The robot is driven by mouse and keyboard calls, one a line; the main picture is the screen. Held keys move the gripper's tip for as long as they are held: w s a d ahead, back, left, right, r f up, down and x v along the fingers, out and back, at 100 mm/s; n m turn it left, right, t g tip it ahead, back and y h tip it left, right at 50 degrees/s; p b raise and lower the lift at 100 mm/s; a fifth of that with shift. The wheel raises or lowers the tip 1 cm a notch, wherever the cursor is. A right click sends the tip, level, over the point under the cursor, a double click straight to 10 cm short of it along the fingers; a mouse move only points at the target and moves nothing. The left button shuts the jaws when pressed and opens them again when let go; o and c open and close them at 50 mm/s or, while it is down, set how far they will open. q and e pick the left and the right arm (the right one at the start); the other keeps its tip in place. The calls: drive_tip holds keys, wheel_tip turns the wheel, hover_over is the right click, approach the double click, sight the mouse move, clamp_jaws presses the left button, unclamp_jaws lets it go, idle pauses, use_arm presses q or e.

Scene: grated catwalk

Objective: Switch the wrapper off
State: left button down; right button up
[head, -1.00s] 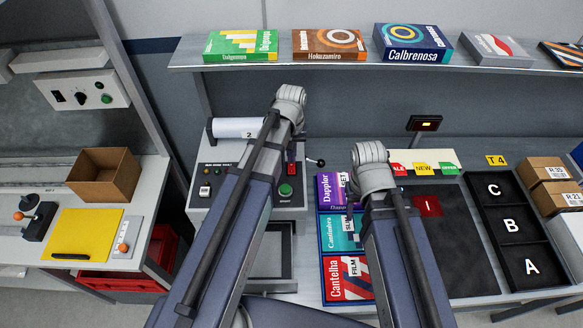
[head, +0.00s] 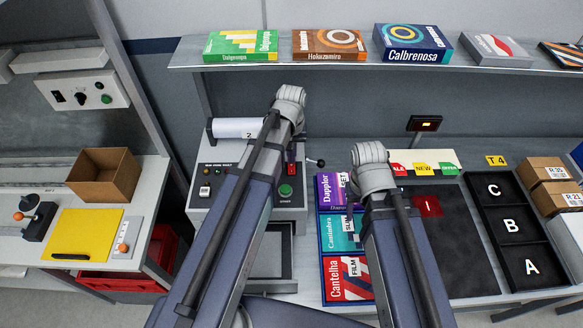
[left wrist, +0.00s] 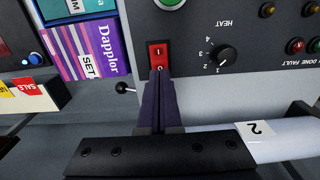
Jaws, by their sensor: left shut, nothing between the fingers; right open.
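The wrapper is the grey machine with a sloped control panel (head: 215,183) and a white film roll (head: 238,128). Its red rocker switch (head: 291,169) shows beside my left arm in the head view. In the left wrist view the switch (left wrist: 158,52) is close up, with the I end away from my fingers and the O end at their tips. My left gripper (left wrist: 160,73) is shut and empty, its tips at the O end; I cannot tell whether they press it. Which side is down is unclear. My right gripper (head: 351,200) is open above the boxes, mostly hidden by its arm.
A heat knob (left wrist: 222,55), a green button (head: 286,191) and a black-knobbed lever (head: 321,162) are near the switch. Boxes in a tray (head: 322,262) stand to the right. A shelf (head: 300,66) with boxes hangs above.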

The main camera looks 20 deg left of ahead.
sight(291, 165)
use_arm(q)
drive_tip(key=shift+f+b, duration=0.9)
idle(0.8)
wheel_tip(291, 165, up, 7)
drive_tip(key=p, duration=0.7)
drive_tip(key=shift+r, duration=0.1)
idle(0.4)
